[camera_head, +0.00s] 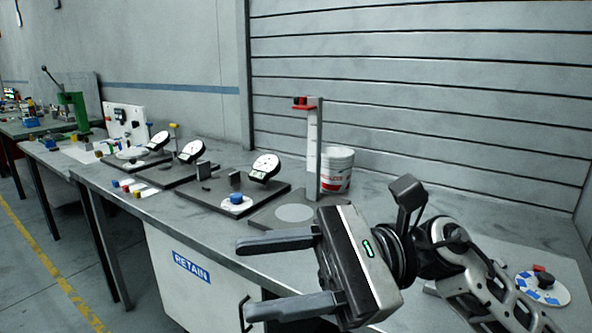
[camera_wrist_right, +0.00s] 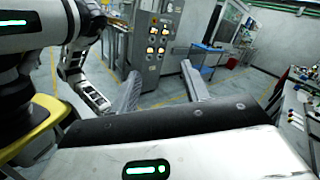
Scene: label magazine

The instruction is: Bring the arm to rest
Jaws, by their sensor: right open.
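My right gripper (camera_head: 245,280) is at the lower middle of the head view, in front of the bench edge. Its two dark fingers point left and stand well apart, with nothing between them. The same fingers show in the right wrist view (camera_wrist_right: 161,72), empty. The arm comes in from the lower right of the head view. My left arm is not in the head view. A white arm that looks like mine hangs at the left of the wrist view, its end (camera_wrist_right: 98,104) too small to read.
The grey bench (camera_head: 190,222) carries dial gauges (camera_head: 265,167) on dark plates, a post stand (camera_head: 313,150) and a white bucket (camera_head: 336,168). A white disc with coloured parts (camera_head: 542,288) lies at the right. The wrist view shows a control cabinet (camera_wrist_right: 152,42) and open floor.

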